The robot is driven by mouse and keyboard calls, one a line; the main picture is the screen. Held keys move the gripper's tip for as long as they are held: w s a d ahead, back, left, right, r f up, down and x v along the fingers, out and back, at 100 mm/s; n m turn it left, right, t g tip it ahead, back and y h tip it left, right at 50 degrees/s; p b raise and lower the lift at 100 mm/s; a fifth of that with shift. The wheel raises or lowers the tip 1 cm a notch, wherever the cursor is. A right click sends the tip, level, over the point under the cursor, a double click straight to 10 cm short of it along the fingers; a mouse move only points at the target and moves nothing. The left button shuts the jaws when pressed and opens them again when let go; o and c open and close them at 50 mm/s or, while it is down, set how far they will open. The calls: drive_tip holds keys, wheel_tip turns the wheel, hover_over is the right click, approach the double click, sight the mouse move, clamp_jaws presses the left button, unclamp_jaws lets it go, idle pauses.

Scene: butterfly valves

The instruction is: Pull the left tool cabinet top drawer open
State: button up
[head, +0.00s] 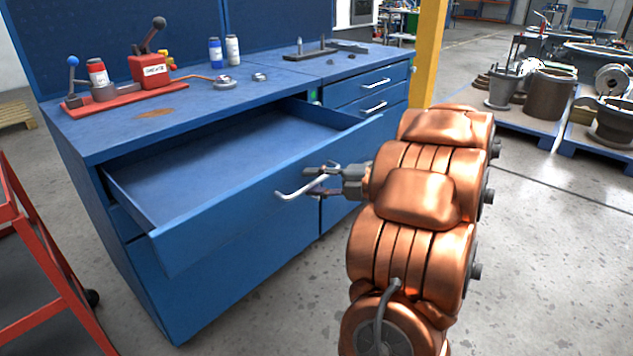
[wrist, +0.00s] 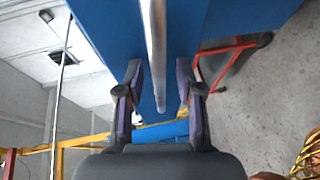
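The left blue tool cabinet (head: 160,290) has its top drawer (head: 220,225) pulled far out, and the drawer is empty inside. Its silver bar handle (head: 290,192) is on the drawer front. My gripper (head: 318,181) is at the handle, reaching in from the right. In the wrist view the handle (wrist: 155,45) runs between the two fingers of my gripper (wrist: 158,78). The fingers are apart, with a gap visible on each side of the bar. The drawer front (wrist: 190,35) is beyond the fingers.
A red plate (head: 115,97) with a small valve fixture and several bottles stand on the cabinet top. A second cabinet with shut drawers (head: 375,86) adjoins at right. A red frame (head: 35,270) stands at left. A yellow post (head: 428,50) is behind. Floor in front is clear.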

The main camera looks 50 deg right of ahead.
drive_tip(key=v, duration=1.2)
drive_tip(key=shift+r, duration=0.1)
idle(0.6)
